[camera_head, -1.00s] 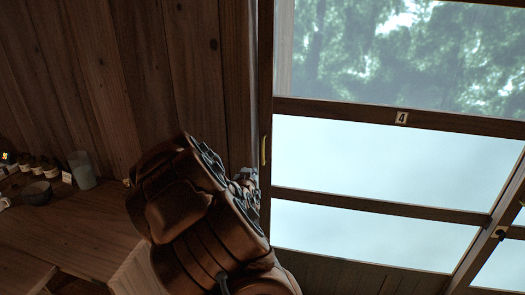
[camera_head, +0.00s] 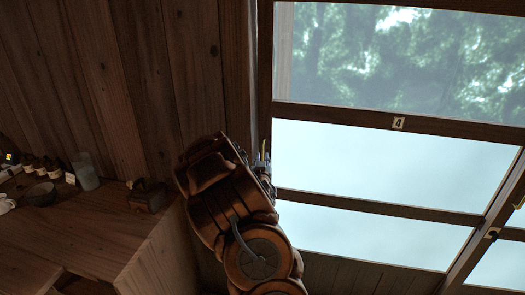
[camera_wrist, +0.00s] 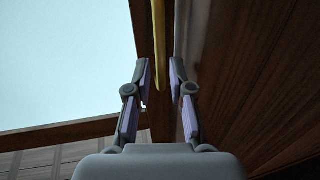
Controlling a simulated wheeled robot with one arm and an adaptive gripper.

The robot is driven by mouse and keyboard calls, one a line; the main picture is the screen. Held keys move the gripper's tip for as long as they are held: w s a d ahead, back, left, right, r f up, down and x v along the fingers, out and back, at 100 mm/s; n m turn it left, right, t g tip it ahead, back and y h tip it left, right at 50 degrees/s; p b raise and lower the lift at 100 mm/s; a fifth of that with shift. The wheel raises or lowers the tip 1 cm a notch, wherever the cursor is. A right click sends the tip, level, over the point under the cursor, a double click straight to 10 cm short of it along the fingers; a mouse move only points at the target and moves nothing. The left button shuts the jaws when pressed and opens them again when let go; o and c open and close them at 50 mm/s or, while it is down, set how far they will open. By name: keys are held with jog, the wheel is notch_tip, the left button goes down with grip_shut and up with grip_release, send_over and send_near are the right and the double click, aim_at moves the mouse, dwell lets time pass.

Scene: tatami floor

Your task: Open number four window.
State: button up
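The number four window (camera_head: 395,165) has a dark wooden frame, with a small "4" label (camera_head: 398,123) on its middle rail. Its upper pane shows trees and its lower panes are pale. In the wrist view, a yellow handle (camera_wrist: 158,40) runs down the dark frame stile. My gripper (camera_wrist: 159,82) is open, its two fingers apart on either side of the line of the handle, whose lower end reaches between the fingertips. I cannot tell whether they touch it. In the head view, my gripper (camera_head: 262,160) is at the window's left stile, largely hidden by my arm.
A wooden counter (camera_head: 100,235) stands at left with a glass (camera_head: 85,172), a dark bowl (camera_head: 40,193), several small bottles and a dark box (camera_head: 146,196). A plank wall (camera_head: 120,80) rises behind it. Another window (camera_head: 500,270) is at lower right.

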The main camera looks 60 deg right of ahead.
aim_at(262, 155)
jog(key=shift+p+x, duration=0.6)
jog(key=shift+x, duration=1.3)
jog(key=shift+f, duration=0.1)
jog(key=shift+c, duration=0.2)
grip_shut()
